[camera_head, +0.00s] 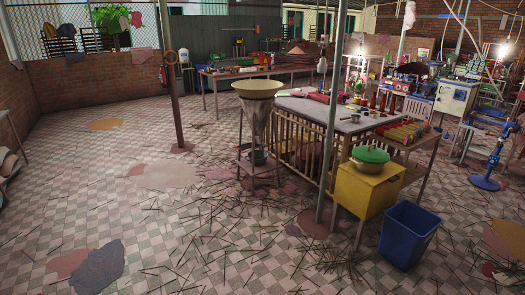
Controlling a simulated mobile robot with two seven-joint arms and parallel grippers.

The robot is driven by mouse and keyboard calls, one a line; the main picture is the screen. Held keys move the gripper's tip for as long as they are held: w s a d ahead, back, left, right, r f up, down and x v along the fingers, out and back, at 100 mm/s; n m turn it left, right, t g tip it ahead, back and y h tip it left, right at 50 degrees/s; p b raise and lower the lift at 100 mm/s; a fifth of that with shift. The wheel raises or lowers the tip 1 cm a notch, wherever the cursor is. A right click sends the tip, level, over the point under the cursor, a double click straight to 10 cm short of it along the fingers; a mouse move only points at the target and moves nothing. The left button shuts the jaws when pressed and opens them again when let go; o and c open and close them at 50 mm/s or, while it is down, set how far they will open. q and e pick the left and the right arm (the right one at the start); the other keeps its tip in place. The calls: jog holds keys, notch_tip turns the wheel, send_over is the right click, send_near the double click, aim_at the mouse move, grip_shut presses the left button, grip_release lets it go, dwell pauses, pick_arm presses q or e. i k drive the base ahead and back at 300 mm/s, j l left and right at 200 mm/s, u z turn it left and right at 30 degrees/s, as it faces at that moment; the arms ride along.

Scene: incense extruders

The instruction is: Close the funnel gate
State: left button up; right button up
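A funnel (258,110) with a wide tan bowl-shaped top and a grey tapering body stands upright in a small metal stand. It is near the middle of the camera_head view, some distance away across the floor. A dark container (258,157) sits under its narrow lower end on the stand. The gate on the funnel is too small to make out, so I cannot tell whether it is open or shut. Neither of my grippers shows in this view.
A table with wooden slatted sides (290,104) stands just right of the funnel. A thin pole (328,150), a yellow box (362,192) and a blue bin (408,235) stand nearer right. Sticks (225,225) litter the tiled floor. The left floor (60,160) is mostly free.

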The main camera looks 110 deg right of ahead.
aim_at(245, 147)
jog(key=z, duration=3.4)
jog(key=i+l+z, duration=0.1)
jog(key=i, duration=3.3)
jog(key=i+j+z, duration=0.15)
jog(key=i, duration=1.55)
jog(key=i+z, duration=0.2)
jog(key=i, duration=0.15)
jog(key=i+j+z, duration=0.2)
jog(key=i, duration=0.2)
jog(key=i+j+z, duration=0.2)
jog(key=i, duration=0.15)
